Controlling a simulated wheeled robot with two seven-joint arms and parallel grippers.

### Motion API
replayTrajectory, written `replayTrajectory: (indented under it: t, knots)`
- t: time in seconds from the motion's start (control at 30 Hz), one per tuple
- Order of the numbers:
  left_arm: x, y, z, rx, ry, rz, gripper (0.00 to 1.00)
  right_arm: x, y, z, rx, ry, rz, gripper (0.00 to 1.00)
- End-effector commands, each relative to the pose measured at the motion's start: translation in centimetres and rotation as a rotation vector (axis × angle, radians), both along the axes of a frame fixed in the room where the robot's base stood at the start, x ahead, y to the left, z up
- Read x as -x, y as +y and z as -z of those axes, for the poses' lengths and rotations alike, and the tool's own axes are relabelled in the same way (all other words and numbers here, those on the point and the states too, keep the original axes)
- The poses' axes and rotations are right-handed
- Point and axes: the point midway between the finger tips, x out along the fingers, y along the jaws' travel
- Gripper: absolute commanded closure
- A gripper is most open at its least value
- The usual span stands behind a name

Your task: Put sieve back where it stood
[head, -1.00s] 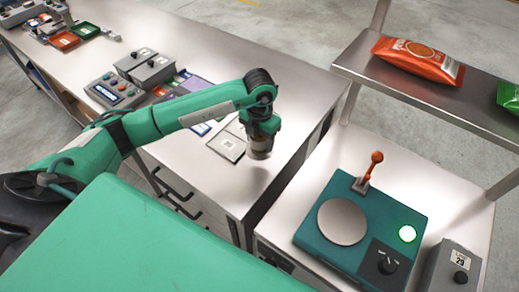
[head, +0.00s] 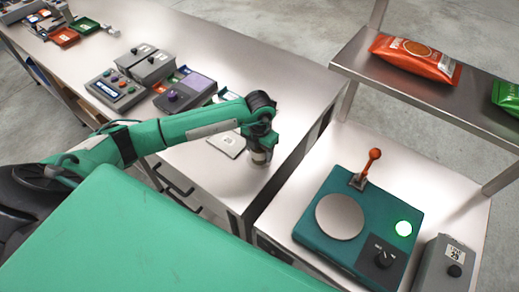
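My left gripper (head: 259,157) points down over the right end of the long steel bench (head: 290,88), close to its top. Its fingers are hidden or too small to make out, so I cannot tell whether it is open or shut. A short grey-brown cylindrical part shows at its lower end; I cannot tell whether this is the sieve or part of the gripper. I see no sieve clearly anywhere else. My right gripper is not in view.
A grey labelled plate (head: 227,143) lies left of the gripper. Control boxes (head: 116,90) and a purple-topped device (head: 186,92) stand farther left. A teal weigher (head: 382,213) with an orange lever stands right, under a shelf (head: 440,80) holding packets. A gap separates the tables.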

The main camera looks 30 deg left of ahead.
Motion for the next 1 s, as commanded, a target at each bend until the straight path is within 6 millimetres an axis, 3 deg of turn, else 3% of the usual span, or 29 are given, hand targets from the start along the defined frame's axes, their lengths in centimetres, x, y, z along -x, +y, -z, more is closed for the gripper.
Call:
replayTrajectory:
  t: [0.07,0.5,1.0]
  knots:
    - [0.0,0.0,0.0,0.0,0.0,0.0,0.24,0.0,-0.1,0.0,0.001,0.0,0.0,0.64]
    - [-0.1,0.0,-0.9,0.0,-0.003,0.001,0.23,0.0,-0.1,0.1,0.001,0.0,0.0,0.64]
    - [-0.1,0.0,-10.7,0.001,-0.004,0.001,0.23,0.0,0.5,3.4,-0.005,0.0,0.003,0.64]
